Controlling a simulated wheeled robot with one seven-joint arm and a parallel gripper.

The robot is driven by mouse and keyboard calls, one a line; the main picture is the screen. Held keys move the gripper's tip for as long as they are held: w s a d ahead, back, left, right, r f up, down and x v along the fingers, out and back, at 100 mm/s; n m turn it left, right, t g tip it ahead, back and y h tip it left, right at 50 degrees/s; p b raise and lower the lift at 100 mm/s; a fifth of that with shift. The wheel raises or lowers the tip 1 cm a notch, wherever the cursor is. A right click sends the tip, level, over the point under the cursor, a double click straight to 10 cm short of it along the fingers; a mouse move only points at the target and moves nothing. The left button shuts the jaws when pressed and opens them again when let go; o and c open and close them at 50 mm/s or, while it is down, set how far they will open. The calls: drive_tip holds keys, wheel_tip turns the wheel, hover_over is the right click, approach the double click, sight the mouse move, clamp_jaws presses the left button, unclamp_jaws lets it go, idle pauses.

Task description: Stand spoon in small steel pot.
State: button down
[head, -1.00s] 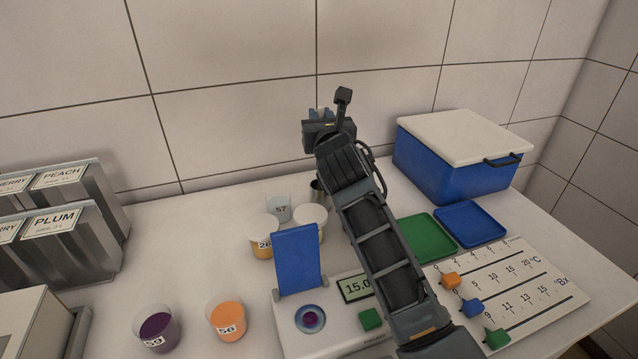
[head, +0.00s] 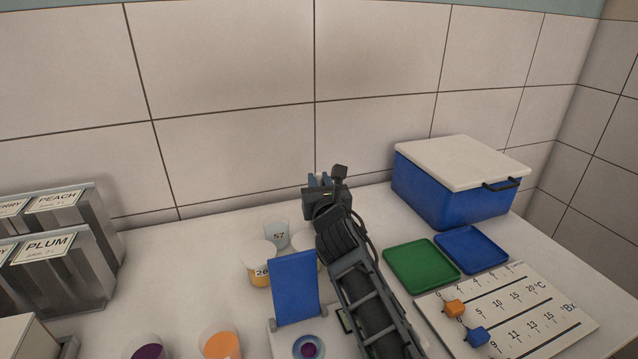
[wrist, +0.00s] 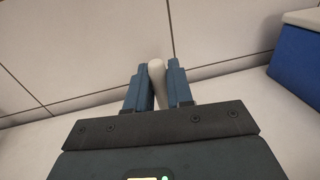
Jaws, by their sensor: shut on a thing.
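My gripper (head: 320,181) is at the back of the counter, close to the tiled wall. In the wrist view my gripper (wrist: 158,84) is shut on the spoon (wrist: 156,70), of which a pale rounded end shows between the blue fingers. The rest of the spoon is hidden. The small steel pot cannot be seen now; my gripper and arm cover that part of the counter in the head view.
Cup 57 (head: 276,236) and cup 26 (head: 259,262) stand left of my arm, behind a blue panel (head: 296,287). Green (head: 423,264) and blue (head: 470,250) trays and a lidded blue box (head: 440,195) are at right. Steel bins (head: 65,262) stand at left.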

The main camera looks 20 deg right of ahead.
drive_tip(key=shift+f, duration=0.2)
drive_tip(key=c, duration=1)
unclamp_jaws()
drive_tip(key=shift+r, duration=0.1)
drive_tip(key=shift+r, duration=0.15)
drive_tip(key=s+a, duration=0.2)
drive_tip(key=s, duration=1)
drive_tip(key=shift+d, duration=0.1)
